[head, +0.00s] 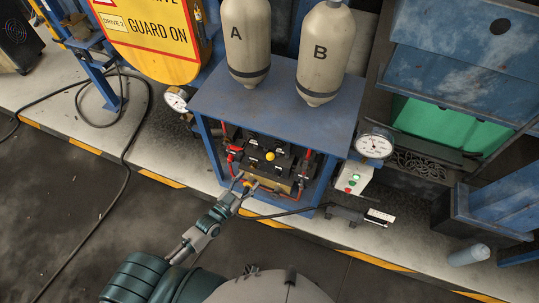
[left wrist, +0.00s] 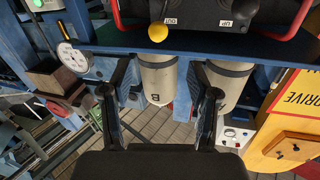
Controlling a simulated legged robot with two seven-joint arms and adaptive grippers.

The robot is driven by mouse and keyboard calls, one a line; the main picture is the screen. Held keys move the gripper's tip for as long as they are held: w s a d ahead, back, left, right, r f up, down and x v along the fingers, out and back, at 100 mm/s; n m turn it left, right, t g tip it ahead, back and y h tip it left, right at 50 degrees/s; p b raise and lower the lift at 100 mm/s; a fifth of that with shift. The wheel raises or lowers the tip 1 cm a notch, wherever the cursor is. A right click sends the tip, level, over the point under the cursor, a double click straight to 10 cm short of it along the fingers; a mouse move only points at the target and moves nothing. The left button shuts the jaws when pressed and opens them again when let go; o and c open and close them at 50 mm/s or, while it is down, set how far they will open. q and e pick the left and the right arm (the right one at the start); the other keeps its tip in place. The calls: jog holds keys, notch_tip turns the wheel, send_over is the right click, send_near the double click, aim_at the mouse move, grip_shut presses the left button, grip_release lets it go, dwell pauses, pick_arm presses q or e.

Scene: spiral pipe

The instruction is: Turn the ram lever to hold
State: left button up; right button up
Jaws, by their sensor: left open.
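A black valve block (head: 268,158) sits inside a blue-framed stand, with a yellow ball knob (head: 270,156) at its middle. The yellow knob (left wrist: 157,32) also shows at the top of the left wrist view, beside small white labels (left wrist: 171,20). I cannot tell which position the lever is in. My left gripper (head: 248,185) is just in front of the stand's opening, below the knob in the head view. My right gripper is not in view.
Red bars (head: 232,158) flank the valve block. Tanks A (head: 247,40) and B (head: 325,52) stand on the blue top. Gauges (head: 374,143) and a button box (head: 352,178) are at the sides. A black cable (head: 122,160) crosses the floor at left.

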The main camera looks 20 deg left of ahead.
aim_at(270, 157)
pick_arm(q)
jog(key=x, duration=1.2)
jog(key=shift+w+d, duration=0.25)
jog(key=shift+w, duration=0.55)
jog(key=shift+d, duration=0.1)
grip_shut()
